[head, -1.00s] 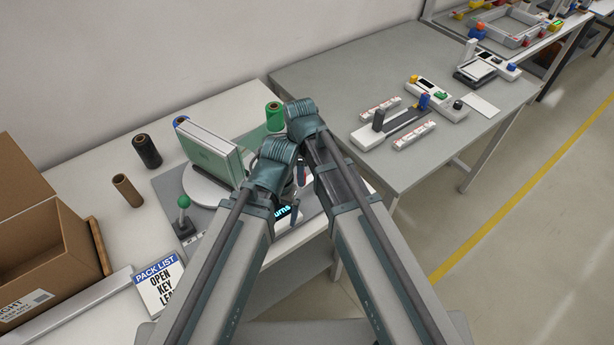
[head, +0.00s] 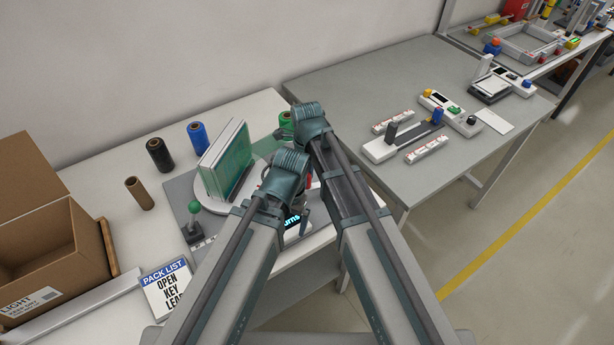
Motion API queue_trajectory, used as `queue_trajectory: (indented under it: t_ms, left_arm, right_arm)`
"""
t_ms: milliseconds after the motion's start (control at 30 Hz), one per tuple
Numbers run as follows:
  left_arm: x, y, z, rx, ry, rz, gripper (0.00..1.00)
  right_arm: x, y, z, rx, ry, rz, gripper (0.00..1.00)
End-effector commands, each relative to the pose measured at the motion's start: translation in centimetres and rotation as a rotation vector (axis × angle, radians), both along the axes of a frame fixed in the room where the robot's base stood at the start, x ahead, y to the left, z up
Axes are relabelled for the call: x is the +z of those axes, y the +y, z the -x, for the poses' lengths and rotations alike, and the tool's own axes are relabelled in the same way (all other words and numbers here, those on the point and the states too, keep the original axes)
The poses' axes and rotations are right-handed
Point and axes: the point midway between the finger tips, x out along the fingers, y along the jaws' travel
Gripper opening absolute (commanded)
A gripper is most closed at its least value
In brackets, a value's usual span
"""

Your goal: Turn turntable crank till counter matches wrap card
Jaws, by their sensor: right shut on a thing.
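The turntable (head: 214,206) is a pale disc on a grey base, carrying a stack of upright panels (head: 222,160) with green faces. My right gripper (head: 308,182) is just right of the turntable, shut on what seems to be the crank; my arms hide most of it. My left gripper (head: 304,214) points down near the counter display; its jaw opening is not clear. I cannot make out a wrap card.
A pack list card (head: 167,287) and open carton (head: 38,262) are at left.

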Motion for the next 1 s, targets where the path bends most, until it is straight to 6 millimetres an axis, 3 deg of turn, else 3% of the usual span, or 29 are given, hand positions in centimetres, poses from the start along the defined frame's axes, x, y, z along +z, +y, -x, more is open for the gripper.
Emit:
queue_trajectory:
  t_ms: [233, 267, 433, 767, 1000]
  left_arm:
    - [0.0, 0.0, 0.0, 0.0, 0.0, 0.0, 1.0]
    - [0.0, 0.0, 0.0, 0.0, 0.0, 0.0, 1.0]
    - [0.0, 0.0, 0.0, 0.0, 0.0, 0.0, 1.0]
    - [0.1, 0.0, 0.0, 0.0, 0.0, 0.0, 1.0]
    - [1.4, 0.0, 0.0, 0.0, 0.0, 0.0, 1.0]
  right_arm:
    - [0.0, -0.1, 0.0, 0.0, 0.0, 0.001, 0.0]
    - [0.0, -0.1, 0.0, 0.0, 0.0, 0.001, 0.35]
    - [0.0, -0.1, 0.0, 0.0, 0.0, 0.001, 0.64]
    - [0.1, 0.0, 0.0, 0.001, 0.0, 0.0, 0.64]
    - [1.4, 0.0, 0.0, 0.001, 0.0, 0.0, 0.64]
